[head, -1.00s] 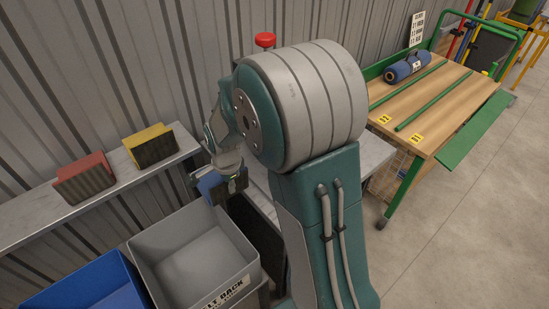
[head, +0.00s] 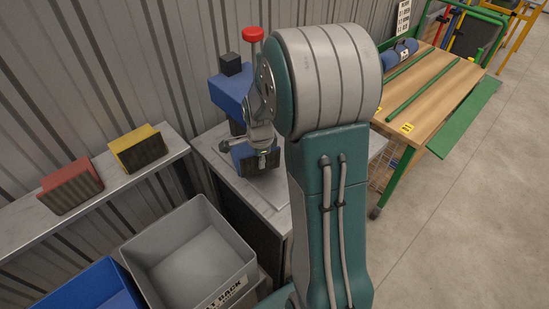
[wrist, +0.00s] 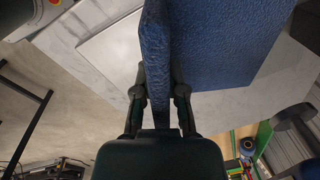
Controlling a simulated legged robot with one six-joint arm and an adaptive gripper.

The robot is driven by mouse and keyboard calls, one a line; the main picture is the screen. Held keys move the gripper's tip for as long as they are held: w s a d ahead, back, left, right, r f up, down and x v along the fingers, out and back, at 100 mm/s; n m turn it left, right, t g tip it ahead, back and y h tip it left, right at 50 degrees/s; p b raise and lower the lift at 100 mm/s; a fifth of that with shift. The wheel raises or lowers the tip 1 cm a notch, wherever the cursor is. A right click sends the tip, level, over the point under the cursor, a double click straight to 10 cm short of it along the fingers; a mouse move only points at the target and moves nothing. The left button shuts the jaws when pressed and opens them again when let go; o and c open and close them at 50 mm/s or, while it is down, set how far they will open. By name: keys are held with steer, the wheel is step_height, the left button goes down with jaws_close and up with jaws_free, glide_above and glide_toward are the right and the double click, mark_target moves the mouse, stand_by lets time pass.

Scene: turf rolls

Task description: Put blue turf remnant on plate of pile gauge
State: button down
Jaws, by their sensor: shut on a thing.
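The blue turf remnant (head: 241,153) is held in my gripper (head: 262,152), above the bench top with the pile gauge. In the wrist view the remnant (wrist: 225,45) fills the upper middle, with the fingers (wrist: 160,95) closed on its thinner upright part. The pile gauge (head: 229,93) is a blue body with a red knob, standing by the wall behind my gripper. Its pale plate (head: 272,192) shows below the remnant; a pale slab (wrist: 110,50) also shows beneath it in the wrist view. I cannot tell whether the remnant touches the plate.
Red (head: 70,187) and yellow (head: 138,149) remnants stand on a shelf at left. A grey crate (head: 150,245) and a blue crate (head: 85,290) are in front. A wooden workbench (head: 440,85) with green rails and a blue roll (head: 398,55) is at right.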

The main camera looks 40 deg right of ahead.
mark_target(275, 159)
steer(key=d, duration=0.4)
steer(key=shift+w+d, duration=0.25)
steer(key=shift+w, duration=0.1)
steer(key=shift+d+f, duration=0.25)
steer(key=shift+f, duration=0.6)
steer(key=shift+d+f, duration=0.2)
steer(key=shift+f, duration=0.65)
steer(key=c, duration=0.7)
jaws_free()
steer(key=shift+f, duration=0.1)
step_height(275, 159, up, 11)
steer(key=s+a+r+n+t, duration=0.2)
steer(key=s+a+r+n, duration=0.6)
steer(key=a+r+n, duration=0.3)
steer(key=s+a+r+n+t, duration=0.1)
steer(key=s+a+n+t, duration=0.1)
steer(key=s+a+n, duration=0.6)
steer(key=s+n, duration=0.2)
steer(key=s, duration=0.1)
steer(key=shift+s+a+t, duration=0.15)
steer(key=shift+a+t, duration=0.1)
steer(key=shift+t, duration=0.05)
